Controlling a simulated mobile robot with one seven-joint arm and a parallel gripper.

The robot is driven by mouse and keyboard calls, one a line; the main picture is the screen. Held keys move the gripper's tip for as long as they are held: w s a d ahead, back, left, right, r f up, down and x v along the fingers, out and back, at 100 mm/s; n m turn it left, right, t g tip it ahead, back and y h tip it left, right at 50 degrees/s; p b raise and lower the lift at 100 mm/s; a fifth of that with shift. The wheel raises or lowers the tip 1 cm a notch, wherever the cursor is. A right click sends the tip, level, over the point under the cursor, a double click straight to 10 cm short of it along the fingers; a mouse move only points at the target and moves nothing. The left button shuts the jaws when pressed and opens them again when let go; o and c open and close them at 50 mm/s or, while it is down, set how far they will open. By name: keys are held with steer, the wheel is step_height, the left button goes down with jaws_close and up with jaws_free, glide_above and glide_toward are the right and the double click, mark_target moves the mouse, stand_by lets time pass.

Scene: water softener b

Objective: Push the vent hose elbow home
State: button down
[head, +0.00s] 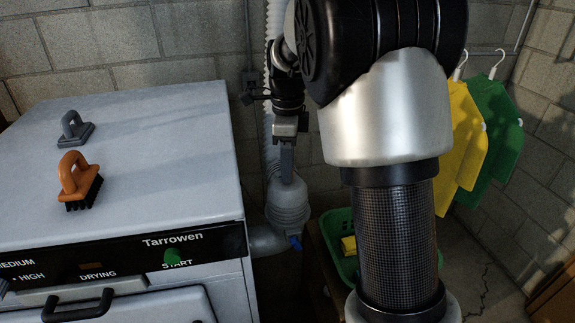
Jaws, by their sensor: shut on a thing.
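The vent hose elbow (287,207) is a pale grey ribbed piece beside the right side of the machine. My gripper (287,174) points down from above and is shut on the top of the elbow. A grey pipe stub (264,240) shows low between the machine and the elbow. The elbow's lower end is close to it, but I cannot tell how far they are joined. A small blue part (295,242) shows at the elbow's lower right. A pale ribbed hose (268,120) runs up the wall behind my gripper and is partly hidden by my arm.
The white Tarrowen machine (130,150) fills the left, with an orange brush (75,180) and a grey brush (74,130) on top. A green basket (340,262) stands right of the elbow, partly behind my arm. Yellow (461,140) and green (492,130) garments hang at right.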

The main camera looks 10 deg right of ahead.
steer(key=c, duration=1.5)
jaws_free()
steer(key=shift+o, duration=0.2)
step_height(320, 180, up, 17)
steer(key=p, duration=0.2)
steer(key=s+r+n+t+p, duration=0.2)
steer(key=s+r+n+t, duration=0.1)
steer(key=s+n, duration=0.75)
steer(key=s+f+n+t, duration=0.1)
steer(key=s+f+n, duration=0.2)
steer(key=s+n, duration=0.2)
steer(key=s+f+n+t, duration=0.1)
steer(key=s+f+n, duration=0.3)
steer(key=s, duration=0.5)
steer(key=shift+s+f+n+t+p, duration=0.15)
steer(key=shift+s+n+t+p, duration=0.25)
steer(key=shift+n, duration=0.75)
